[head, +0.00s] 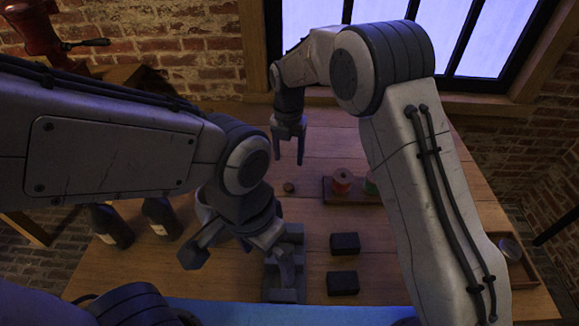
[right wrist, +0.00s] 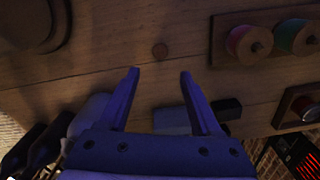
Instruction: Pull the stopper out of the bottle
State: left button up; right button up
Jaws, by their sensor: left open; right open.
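Two dark bottles, a left one (head: 110,226) and a right one (head: 161,217), stand at the table's left side in the head view. Their tops are hidden behind my left arm, so I cannot see a stopper in either. A small round brown piece (head: 289,187) lies on the table; it also shows in the right wrist view (right wrist: 160,50), and I cannot tell if it is a stopper. My right gripper (head: 289,160) is open and empty above the table near that piece. My left gripper (head: 238,260) is open, low beside a grey stepped block (head: 286,296), right of the bottles.
Two black blocks, a far one (head: 345,243) and a near one (head: 342,283), lie right of the grey block. A wooden tray (head: 333,197) holds red and green spools. Another tray (head: 520,270) with a round can is at the right. The table's far middle is clear.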

jog(key=s+r+m, duration=0.9)
jog(key=s+m, duration=0.2)
jog(key=s, duration=0.3)
jog(key=s+d+r+m+p, duration=0.2)
jog(key=s+d+m, duration=0.1)
jog(key=s+m, duration=0.4)
jog(key=s+d+r+m+y+p, duration=0.1)
jog(key=s+d+r+m+p, duration=0.1)
jog(key=s+d+m, duration=0.2)
jog(key=s+m, duration=0.3)
jog(key=s, duration=0.4)
jog(key=shift+s+m, duration=0.4)
jog(key=shift+r, duration=0.1)
